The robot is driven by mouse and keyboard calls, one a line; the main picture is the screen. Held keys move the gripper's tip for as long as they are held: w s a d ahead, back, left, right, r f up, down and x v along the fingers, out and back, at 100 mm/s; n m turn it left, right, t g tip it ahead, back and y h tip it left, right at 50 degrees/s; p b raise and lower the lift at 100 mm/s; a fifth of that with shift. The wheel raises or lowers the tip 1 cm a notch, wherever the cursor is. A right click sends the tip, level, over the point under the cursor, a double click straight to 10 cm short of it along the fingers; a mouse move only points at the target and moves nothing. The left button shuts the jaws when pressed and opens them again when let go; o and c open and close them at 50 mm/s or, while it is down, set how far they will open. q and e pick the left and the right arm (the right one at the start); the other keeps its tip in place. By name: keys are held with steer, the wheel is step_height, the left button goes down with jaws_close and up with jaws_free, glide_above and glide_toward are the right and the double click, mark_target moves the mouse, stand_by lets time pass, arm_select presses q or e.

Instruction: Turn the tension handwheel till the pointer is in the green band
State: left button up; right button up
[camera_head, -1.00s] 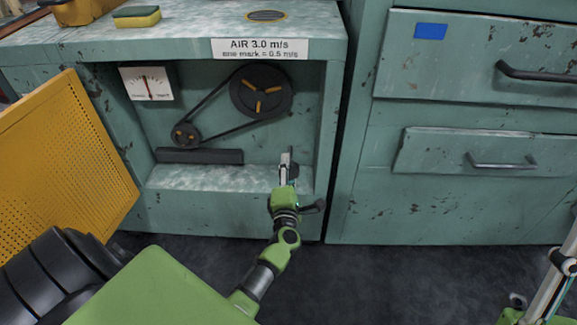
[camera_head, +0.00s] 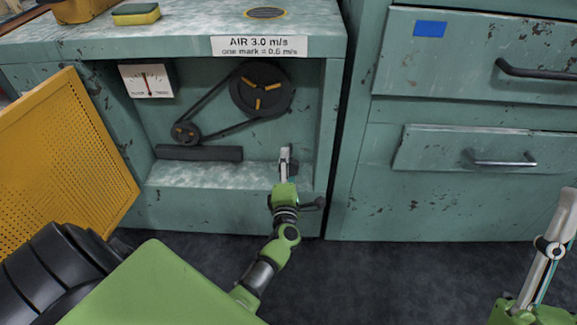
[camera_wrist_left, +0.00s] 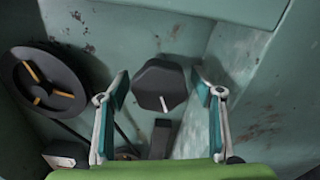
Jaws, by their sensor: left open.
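The tension handwheel is a dark, many-sided knob (camera_wrist_left: 158,84) with a white mark, inside the open cabinet bay. My left gripper (camera_head: 286,150) is open in front of it. In the left wrist view its two fingers (camera_wrist_left: 162,92) stand on either side of the knob, with a visible gap on each side. In the head view the gripper mostly hides the knob. The white tension gauge (camera_head: 147,80) is at the bay's upper left. Its red pointer stands near upright at mid-scale; I cannot make out a green band. My right gripper is not in view.
A large pulley (camera_head: 262,76) with orange spokes and a small pulley (camera_head: 185,133) carry a black belt left of the gripper. A dark bar (camera_head: 199,153) lies below. The yellow perforated door (camera_head: 65,150) hangs open at left. Drawers (camera_head: 470,150) stand to the right.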

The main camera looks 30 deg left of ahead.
arm_select(q)
steer(key=v, duration=1.2)
